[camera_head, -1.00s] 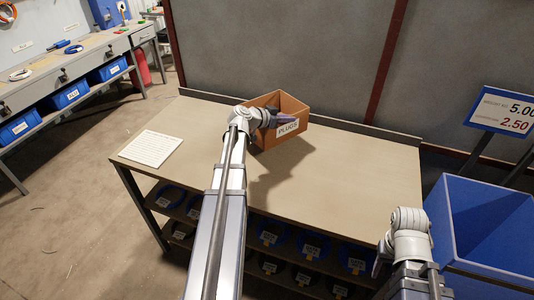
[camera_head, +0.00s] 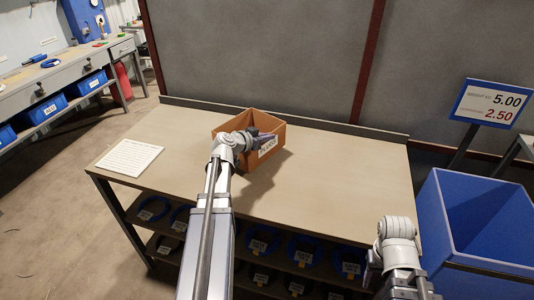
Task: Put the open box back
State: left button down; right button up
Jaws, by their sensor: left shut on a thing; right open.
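The open box (camera_head: 221,129) is orange-brown with a white label, partly hidden by my gripper, that seems to read PLUGS. It is upright near the back edge of the workbench (camera_head: 330,180), left of the middle. It sits on the bench or very close above it; I cannot tell which. My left gripper (camera_head: 262,141) is shut on the box's near wall. My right gripper (camera_head: 372,270) is open and empty at the bench's front right corner; its fingers are partly hidden by my wrist.
A white printed sheet (camera_head: 128,157) lies on the bench's left end. A large blue bin (camera_head: 480,225) stands right of the bench, with a price display (camera_head: 492,102) behind. The bench's middle and right are clear.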

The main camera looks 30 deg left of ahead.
aim_at(268, 157)
pick_arm(q)
jog(key=shift+f, duration=0.1)
notch_tip(268, 157, down, 4)
jog(key=b, duration=0.3)
jog(key=shift+b, duration=0.35)
jog(key=shift+r, duration=0.2)
jog(key=shift+f, duration=0.15)
jog(key=c, duration=1)
grip_release()
